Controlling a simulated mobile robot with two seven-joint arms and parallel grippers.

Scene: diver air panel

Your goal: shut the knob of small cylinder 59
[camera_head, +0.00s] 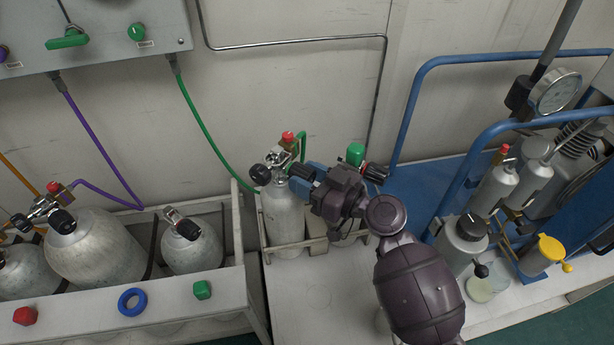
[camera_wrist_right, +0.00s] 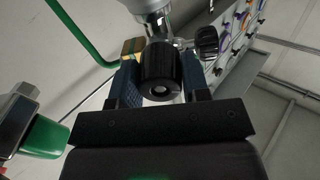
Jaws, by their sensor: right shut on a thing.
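A grey small cylinder (camera_head: 284,222) stands upright in a rack in the middle of the head view. Its valve (camera_head: 283,158) has a red cap (camera_head: 288,137) on top and a black knob (camera_head: 260,174) on the left. My right gripper (camera_head: 302,178) reaches the valve from the right. In the right wrist view, my right gripper (camera_wrist_right: 162,85) is shut on another black knob (camera_wrist_right: 160,72) of a valve, with a blue finger on each side. No number is readable on the cylinder. My left gripper is not in view.
A green cap (camera_head: 356,153) stands just behind my right gripper. A green hose (camera_head: 203,133) runs to the valve from the wall panel (camera_head: 95,40). Larger cylinders (camera_head: 95,245) stand in a trough at left. Blue rails (camera_head: 410,105) and more cylinders (camera_head: 463,240) are at right.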

